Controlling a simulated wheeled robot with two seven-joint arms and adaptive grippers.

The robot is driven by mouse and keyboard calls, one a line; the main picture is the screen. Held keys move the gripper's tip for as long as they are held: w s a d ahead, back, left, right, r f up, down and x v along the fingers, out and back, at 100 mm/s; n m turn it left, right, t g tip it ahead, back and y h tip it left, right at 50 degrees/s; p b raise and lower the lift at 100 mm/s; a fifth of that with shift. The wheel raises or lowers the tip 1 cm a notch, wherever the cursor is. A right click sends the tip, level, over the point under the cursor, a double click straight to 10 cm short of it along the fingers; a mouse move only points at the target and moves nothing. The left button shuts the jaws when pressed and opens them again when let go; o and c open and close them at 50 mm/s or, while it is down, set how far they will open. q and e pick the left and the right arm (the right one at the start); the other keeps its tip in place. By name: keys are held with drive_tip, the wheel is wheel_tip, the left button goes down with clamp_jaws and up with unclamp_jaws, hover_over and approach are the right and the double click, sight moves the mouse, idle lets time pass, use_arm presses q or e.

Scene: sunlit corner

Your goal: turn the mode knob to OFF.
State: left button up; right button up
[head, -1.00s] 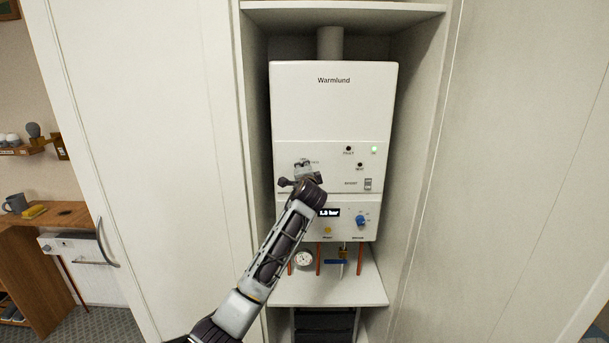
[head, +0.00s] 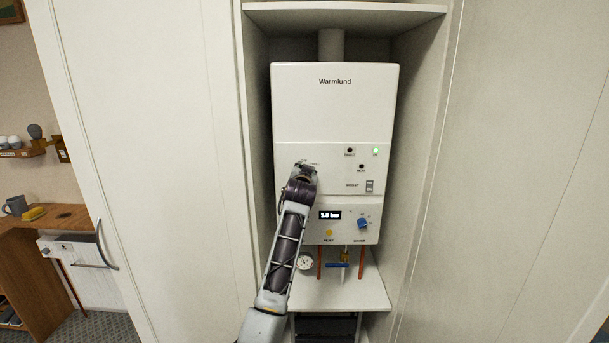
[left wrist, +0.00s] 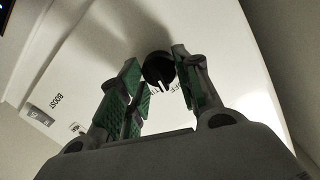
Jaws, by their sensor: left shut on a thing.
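The white Warmlund boiler (head: 333,110) hangs in a tall open cabinet in the head view. My left gripper (head: 304,170) is at the left of its middle panel and hides the mode knob there. In the left wrist view the black mode knob (left wrist: 157,68) sits between the green-padded fingers of the left gripper (left wrist: 157,62), which is shut on it. A white pointer mark shows on the knob, beside partly hidden lettering that seems to include OFF. My right gripper is not in view.
The boiler also carries a rocker switch (head: 369,186), a display (head: 330,215), a yellow button (head: 328,232) and a blue knob (head: 362,223). Below are a gauge (head: 305,261), copper pipes and a blue valve handle (head: 338,265). Cabinet walls stand close on both sides.

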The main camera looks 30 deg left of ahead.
use_arm(q)
drive_tip(key=shift+f+n, duration=0.2)
drive_tip(key=shift+n, duration=0.8)
drive_tip(key=o, duration=1)
drive_tip(key=shift+o, duration=0.2)
drive_tip(key=shift+r, duration=0.1)
drive_tip(key=shift+s, duration=0.1)
drive_tip(key=v, duration=1.2)
drive_tip(key=shift+a, duration=0.1)
